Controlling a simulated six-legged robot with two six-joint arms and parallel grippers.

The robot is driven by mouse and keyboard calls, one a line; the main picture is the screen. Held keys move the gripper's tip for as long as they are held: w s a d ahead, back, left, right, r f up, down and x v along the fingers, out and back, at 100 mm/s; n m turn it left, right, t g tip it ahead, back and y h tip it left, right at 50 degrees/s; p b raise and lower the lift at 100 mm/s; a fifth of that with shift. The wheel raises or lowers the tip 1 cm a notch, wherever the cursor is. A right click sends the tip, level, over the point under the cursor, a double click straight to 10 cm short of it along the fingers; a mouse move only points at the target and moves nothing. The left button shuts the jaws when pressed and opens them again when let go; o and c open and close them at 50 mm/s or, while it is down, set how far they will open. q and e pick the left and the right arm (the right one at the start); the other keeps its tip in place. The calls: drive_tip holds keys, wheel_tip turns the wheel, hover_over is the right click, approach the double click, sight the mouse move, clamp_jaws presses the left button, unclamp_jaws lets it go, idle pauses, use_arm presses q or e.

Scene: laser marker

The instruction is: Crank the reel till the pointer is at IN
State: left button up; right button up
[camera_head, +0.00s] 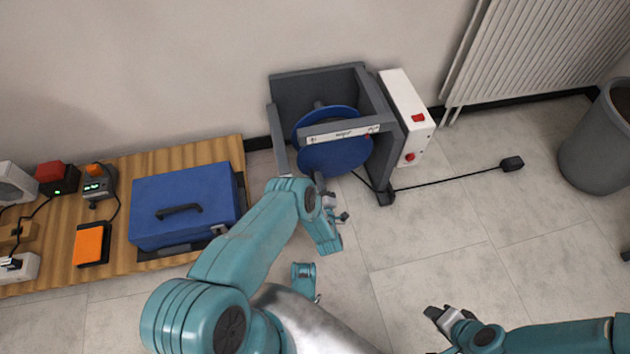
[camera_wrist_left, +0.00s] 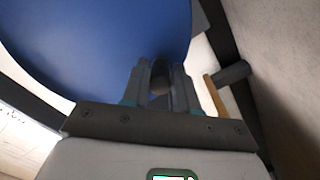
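The reel (camera_head: 318,156) is a blue disc in a dark grey frame (camera_head: 385,125) against the wall. A white label strip (camera_head: 343,134) crosses its front top bar. A small red mark shows near the strip's right end; the lettering is too small to read, so I cannot tell where the pointer stands. My left gripper (camera_head: 326,198) is at the reel's lower front. In the left wrist view, its two fingers (camera_wrist_left: 160,88) close on both sides of a dark rounded crank handle (camera_wrist_left: 160,77) before the blue disc. My right gripper (camera_head: 440,316) is low over the floor, away from the reel.
A white box with red buttons (camera_head: 406,105) stands right of the frame. A black cable runs over the floor to a small black block (camera_head: 512,163). A wooden bench (camera_head: 125,171) at left bears a blue case (camera_head: 184,204). A grey bin (camera_head: 598,143) stands at right.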

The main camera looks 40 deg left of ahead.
use_arm(q)
clamp_jaws()
drive_tip(key=shift+w+d+f+n, duration=0.45)
drive_tip(key=shift+w+f+n, duration=0.15)
drive_tip(key=shift+n, duration=0.6)
drive_tip(key=shift+w+d+f+n, duration=0.45)
drive_tip(key=shift+w+f+n, duration=0.15)
drive_tip(key=shift+n, duration=0.6)
drive_tip(key=shift+w+d+f+n, duration=0.5)
drive_tip(key=shift+w+n, duration=0.1)
drive_tip(key=shift+n, duration=0.6)
drive_tip(key=shift+a, duration=0.1)
drive_tip(key=o, duration=0.5)
unclamp_jaws()
drive_tip(key=shift+o, duration=0.2)
